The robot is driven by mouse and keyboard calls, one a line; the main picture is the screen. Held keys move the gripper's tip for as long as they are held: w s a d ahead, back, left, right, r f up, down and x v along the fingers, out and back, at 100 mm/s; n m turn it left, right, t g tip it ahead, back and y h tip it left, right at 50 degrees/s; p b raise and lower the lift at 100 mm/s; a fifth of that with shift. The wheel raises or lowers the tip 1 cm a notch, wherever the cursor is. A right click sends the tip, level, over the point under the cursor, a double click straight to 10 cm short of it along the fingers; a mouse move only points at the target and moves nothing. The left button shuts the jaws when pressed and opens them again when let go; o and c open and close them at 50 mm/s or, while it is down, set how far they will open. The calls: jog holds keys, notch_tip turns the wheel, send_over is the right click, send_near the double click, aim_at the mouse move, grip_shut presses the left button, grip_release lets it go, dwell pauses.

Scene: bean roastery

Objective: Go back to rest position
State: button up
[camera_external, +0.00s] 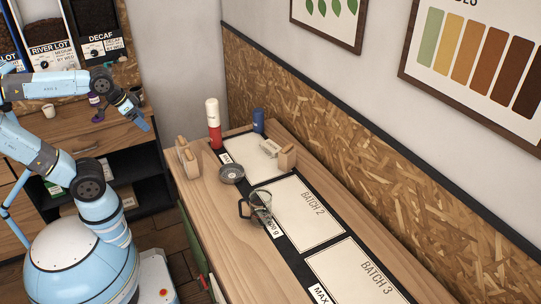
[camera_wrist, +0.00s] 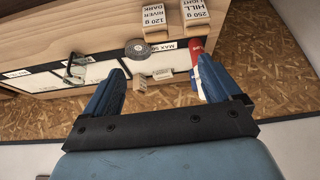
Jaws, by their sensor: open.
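My gripper (camera_external: 142,112) is raised at the left in the external view, in front of the cabinet and left of the long wooden counter (camera_external: 205,235). It appears apart from everything around it. In the wrist view my gripper (camera_wrist: 160,70) shows its two blue fingers spread wide, with nothing held between them. The counter items seen between the fingers lie beyond them.
A purple item (camera_external: 96,102) and white cup (camera_external: 49,110) sit on the cabinet.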

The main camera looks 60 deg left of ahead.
jog(key=shift+s+d+f, duration=0.2)
jog(key=shift+s+f, duration=0.15)
jog(key=shift+s, duration=0.45)
jog(key=shift+s+d+f, duration=0.15)
jog(key=shift+s+f, duration=0.2)
jog(key=shift+s, duration=0.4)
